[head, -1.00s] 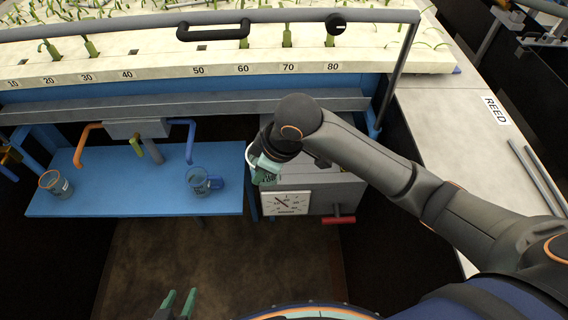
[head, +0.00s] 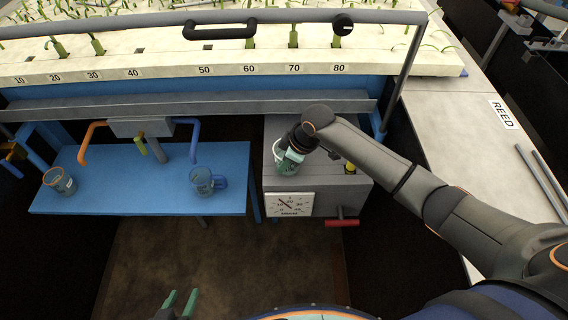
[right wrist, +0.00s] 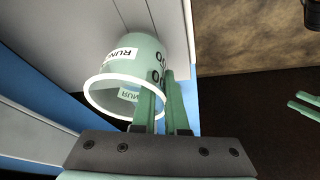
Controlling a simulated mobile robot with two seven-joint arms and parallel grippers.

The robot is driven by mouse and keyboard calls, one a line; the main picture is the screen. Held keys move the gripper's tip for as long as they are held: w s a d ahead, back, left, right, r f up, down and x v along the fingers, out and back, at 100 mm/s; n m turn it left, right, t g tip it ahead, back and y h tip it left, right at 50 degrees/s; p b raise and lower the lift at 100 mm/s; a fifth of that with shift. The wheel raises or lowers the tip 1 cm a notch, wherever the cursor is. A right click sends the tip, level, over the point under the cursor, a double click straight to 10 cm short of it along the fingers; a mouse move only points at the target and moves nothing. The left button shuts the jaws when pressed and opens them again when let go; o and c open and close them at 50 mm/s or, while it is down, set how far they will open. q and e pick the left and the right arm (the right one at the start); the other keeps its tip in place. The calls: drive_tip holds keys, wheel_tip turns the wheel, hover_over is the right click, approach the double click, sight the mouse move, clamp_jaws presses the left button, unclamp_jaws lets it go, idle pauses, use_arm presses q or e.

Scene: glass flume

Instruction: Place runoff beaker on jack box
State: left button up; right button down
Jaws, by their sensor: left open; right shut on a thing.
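The runoff beaker (head: 285,164) is pale green with a white rim; in the right wrist view the beaker (right wrist: 140,65) shows a partly visible "RUN" label. My right gripper (head: 295,152) is shut on the beaker's side wall near the rim; its fingers also show in the right wrist view (right wrist: 166,105). The beaker is over the left part of the grey jack box (head: 345,205), which has a dial and a red handle. I cannot tell whether its base touches the box top. My left gripper (head: 180,303) is open and empty at the bottom of the head view.
A blue shelf (head: 130,195) left of the box holds an orange-banded beaker (head: 60,181) and a blue-handled glass beaker (head: 204,182). A yellow-and-black knob (head: 350,168) sits on the box top. The flume rail (head: 200,105) runs behind.

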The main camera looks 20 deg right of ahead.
drive_tip(key=shift+f, duration=0.35)
drive_tip(key=c, duration=0.9)
unclamp_jaws()
drive_tip(key=shift+c, duration=0.2)
drive_tip(key=p+v, duration=0.1)
drive_tip(key=v, duration=1.1)
drive_tip(key=shift+r, duration=0.2)
